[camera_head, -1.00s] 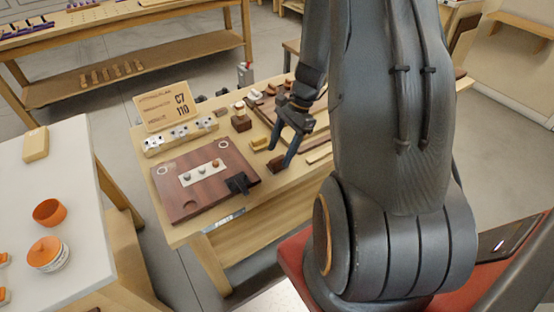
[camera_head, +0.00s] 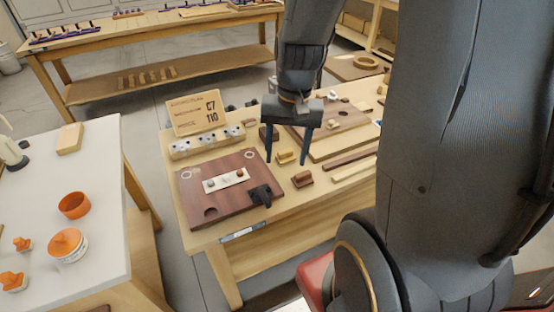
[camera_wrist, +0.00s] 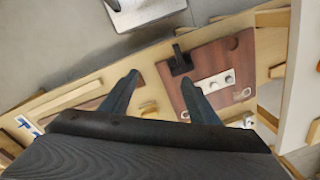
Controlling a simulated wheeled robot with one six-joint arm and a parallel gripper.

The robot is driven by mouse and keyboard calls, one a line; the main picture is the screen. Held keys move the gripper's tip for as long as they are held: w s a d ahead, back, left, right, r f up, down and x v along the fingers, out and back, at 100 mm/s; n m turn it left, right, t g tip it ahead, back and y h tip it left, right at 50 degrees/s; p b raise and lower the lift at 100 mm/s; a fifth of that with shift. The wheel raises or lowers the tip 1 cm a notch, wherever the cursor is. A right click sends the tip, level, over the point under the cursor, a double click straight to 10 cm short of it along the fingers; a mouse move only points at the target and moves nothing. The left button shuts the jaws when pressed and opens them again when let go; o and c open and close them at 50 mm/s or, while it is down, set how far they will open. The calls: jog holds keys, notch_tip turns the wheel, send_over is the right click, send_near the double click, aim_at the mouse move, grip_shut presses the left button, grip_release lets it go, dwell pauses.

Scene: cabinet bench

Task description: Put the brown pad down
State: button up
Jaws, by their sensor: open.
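The brown pad (camera_head: 302,180), a small brown block with a raised top, rests on the wooden bench (camera_head: 262,237) near its front edge, right of the dark red-brown board (camera_head: 232,208). My gripper (camera_head: 287,161) is open and empty, fingers pointing down. In the head view its fingertips appear above and slightly left of the pad, apart from it. In the wrist view my gripper (camera_wrist: 160,79) also shows spread fingers with nothing between them.
A yellow block (camera_head: 285,157) sits just behind the pad. A black piece (camera_head: 260,195) lies on the board's right corner. Wooden strips (camera_head: 350,160) and a larger board (camera_head: 335,130) lie to the right.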

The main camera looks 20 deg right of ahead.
jog(key=s+a+n, duration=0.1)
jog(key=n, duration=0.1)
jog(key=s+a+r+n, duration=0.1)
jog(key=a, duration=0.1)
jog(key=s+a+n+t, duration=0.1)
jog(key=n, duration=0.1)
jog(key=shift+a+r+n+h, duration=0.25)
jog(key=shift+a+n+h, duration=0.05)
jog(key=shift+h, duration=0.1)
jog(key=shift+o, duration=0.6)
dwell(0.3)
